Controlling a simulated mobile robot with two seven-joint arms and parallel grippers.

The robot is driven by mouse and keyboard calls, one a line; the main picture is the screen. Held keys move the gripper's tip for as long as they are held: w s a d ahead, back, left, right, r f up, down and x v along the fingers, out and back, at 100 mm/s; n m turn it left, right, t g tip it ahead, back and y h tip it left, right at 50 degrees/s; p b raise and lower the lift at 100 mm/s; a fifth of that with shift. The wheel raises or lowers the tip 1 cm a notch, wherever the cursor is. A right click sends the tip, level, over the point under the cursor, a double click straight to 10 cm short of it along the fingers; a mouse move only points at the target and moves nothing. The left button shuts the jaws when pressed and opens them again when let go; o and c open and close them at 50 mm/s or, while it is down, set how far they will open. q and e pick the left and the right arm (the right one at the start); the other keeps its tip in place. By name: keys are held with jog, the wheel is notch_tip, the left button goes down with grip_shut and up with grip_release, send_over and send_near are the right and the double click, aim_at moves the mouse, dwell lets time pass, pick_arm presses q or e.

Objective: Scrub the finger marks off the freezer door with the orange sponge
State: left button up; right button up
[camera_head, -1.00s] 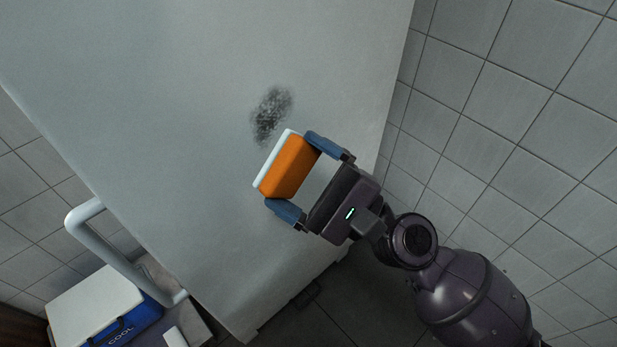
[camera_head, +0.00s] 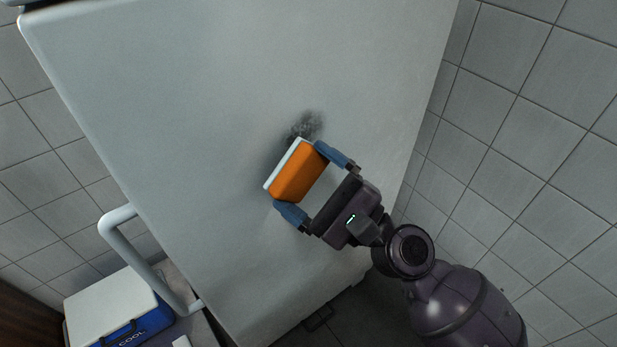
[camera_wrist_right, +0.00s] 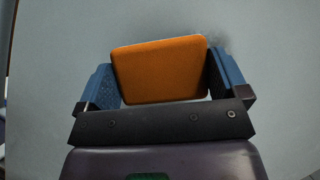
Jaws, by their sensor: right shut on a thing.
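The orange sponge (camera_head: 298,175) has a white pad along its far side. My right gripper (camera_head: 311,185) is shut on it, one blue finger at each end; the sponge also fills the middle of the right wrist view (camera_wrist_right: 161,71). The freezer door (camera_head: 210,110) is a large pale grey panel. A dark grey smudge (camera_head: 309,123) on it shows just above the sponge, its lower part hidden behind the sponge. The sponge's white side faces the door close to the smudge; I cannot tell whether it touches. My left gripper is not in view.
A white tubular handle (camera_head: 128,250) sticks out at the door's lower left. Below it stands a blue cool box with a white lid (camera_head: 108,302). A tiled wall (camera_head: 540,130) rises close on the right, beside my right arm.

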jog(key=shift+w+a, duration=0.55)
jog(key=shift+w, duration=0.25)
dwell(0.6)
